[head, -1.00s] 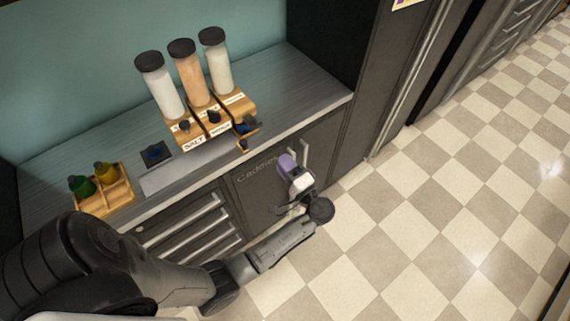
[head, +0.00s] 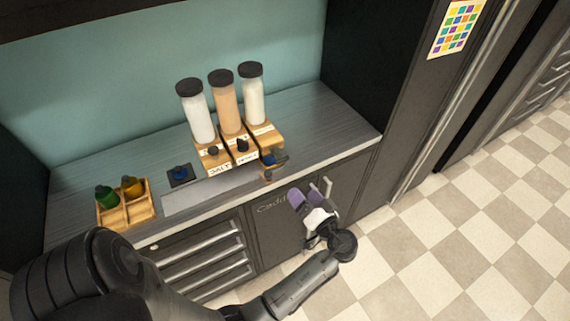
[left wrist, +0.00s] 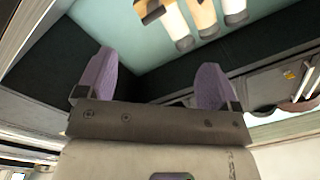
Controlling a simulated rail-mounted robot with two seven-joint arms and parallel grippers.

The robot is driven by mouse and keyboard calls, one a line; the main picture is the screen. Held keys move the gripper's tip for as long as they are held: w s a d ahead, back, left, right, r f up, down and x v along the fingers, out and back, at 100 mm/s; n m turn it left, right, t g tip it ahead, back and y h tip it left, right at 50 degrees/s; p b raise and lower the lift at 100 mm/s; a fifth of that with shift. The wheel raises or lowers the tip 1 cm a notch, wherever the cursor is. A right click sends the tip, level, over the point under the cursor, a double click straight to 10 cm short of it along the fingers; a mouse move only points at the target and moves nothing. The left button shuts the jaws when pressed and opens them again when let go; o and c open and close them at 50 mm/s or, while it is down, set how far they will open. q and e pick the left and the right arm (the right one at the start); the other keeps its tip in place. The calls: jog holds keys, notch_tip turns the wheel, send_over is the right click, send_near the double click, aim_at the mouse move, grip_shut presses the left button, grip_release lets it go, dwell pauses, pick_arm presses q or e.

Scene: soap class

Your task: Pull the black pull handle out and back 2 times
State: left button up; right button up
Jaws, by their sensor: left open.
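Three wooden dispensers with clear, black-capped jars stand on the counter: white (head: 202,122), peach (head: 227,108) and white again (head: 254,103). Small black pull knobs stick out at the left dispenser (head: 212,151) and the middle one (head: 242,145). At the right dispenser's front is a dark piece with blue on it (head: 270,162), whose shape is unclear. My left gripper (head: 306,196) is open and empty, below the counter edge and right of the dispensers. Its spread purple fingers show in the left wrist view (left wrist: 152,82), with dispenser parts (left wrist: 192,18) beyond. My right gripper is out of view.
A wooden caddy (head: 128,216) with green and yellow bottles stands at the counter's left. A small dark block with a blue top (head: 181,174) lies between. The cabinet door's upright handle (head: 327,188) is close to my left gripper. Drawers (head: 205,255) are below the counter.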

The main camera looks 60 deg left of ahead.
aim_at(283, 161)
pick_arm(q)
jog(key=a+n, duration=0.2)
jog(key=a, duration=0.2)
jog(key=a+n+p, duration=0.1)
jog(key=a+n, duration=0.2)
jog(key=a, duration=0.1)
jog(key=w+a+n+t+p, duration=0.1)
jog(key=a+n, duration=0.2)
jog(key=a, duration=0.1)
jog(key=shift+w+a+r, duration=0.1)
jog(key=shift+a+r, duration=0.05)
jog(key=shift+r, duration=0.05)
jog(key=shift+a, duration=0.75)
jog(key=shift+f, duration=0.1)
